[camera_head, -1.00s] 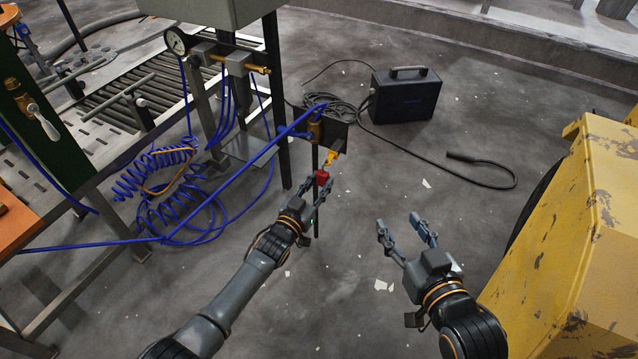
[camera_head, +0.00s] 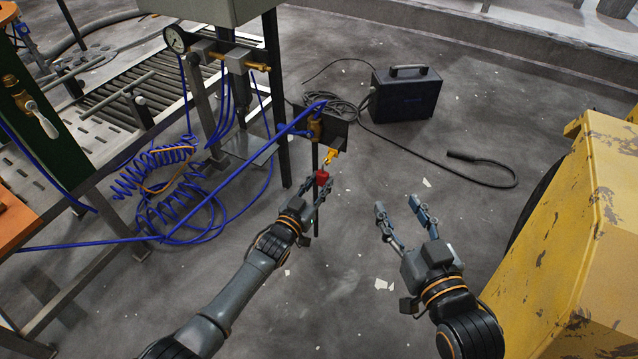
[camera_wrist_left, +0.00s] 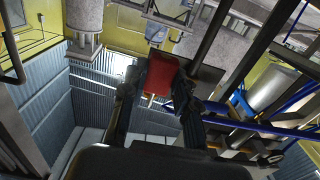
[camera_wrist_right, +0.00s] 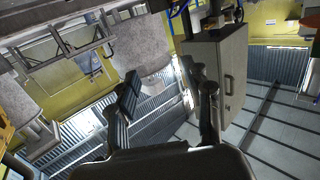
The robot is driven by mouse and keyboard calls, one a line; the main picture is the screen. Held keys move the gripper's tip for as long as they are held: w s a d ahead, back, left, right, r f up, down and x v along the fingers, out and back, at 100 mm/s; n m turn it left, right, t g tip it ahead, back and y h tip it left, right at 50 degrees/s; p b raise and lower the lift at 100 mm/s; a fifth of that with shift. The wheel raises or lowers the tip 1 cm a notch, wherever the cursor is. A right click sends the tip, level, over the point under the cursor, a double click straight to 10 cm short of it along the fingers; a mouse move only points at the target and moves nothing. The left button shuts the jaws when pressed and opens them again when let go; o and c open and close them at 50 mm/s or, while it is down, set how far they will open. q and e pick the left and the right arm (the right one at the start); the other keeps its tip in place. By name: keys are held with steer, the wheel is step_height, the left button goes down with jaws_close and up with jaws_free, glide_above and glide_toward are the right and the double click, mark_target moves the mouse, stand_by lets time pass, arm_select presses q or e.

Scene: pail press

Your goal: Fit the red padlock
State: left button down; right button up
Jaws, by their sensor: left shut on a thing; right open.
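The red padlock (camera_head: 321,178) is between the fingertips of my left gripper (camera_head: 318,190), which is shut on it. It also shows in the left wrist view (camera_wrist_left: 160,74) at the fingertips. A yellow tab (camera_head: 331,156) sits directly above the padlock, at the lower edge of a dark plate (camera_head: 335,134) on a thin post. In the head view the padlock's top meets or nearly meets the tab; I cannot tell whether the shackle passes through it. A brass valve (camera_head: 315,127) is on the plate. My right gripper (camera_head: 402,206) is open and empty, to the right of the left one.
Blue hoses (camera_head: 190,205) coil at the left, and one runs across to the valve. A black box with a handle (camera_head: 405,95) stands behind, with a dark cable on the floor. A yellow machine (camera_head: 570,230) is at the right.

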arm_select(q)
steer(key=shift+f, duration=0.1)
steer(key=c, duration=0.9)
jaws_free()
steer(key=shift+c, duration=0.2)
arm_select(e)
steer(key=shift+a+r+t, duration=0.1)
steer(key=shift+r+t, duration=0.2)
steer(key=shift+r, duration=0.1)
arm_select(q)
steer(key=shift+c, duration=0.4)
arm_select(e)
steer(key=shift+f, duration=0.2)
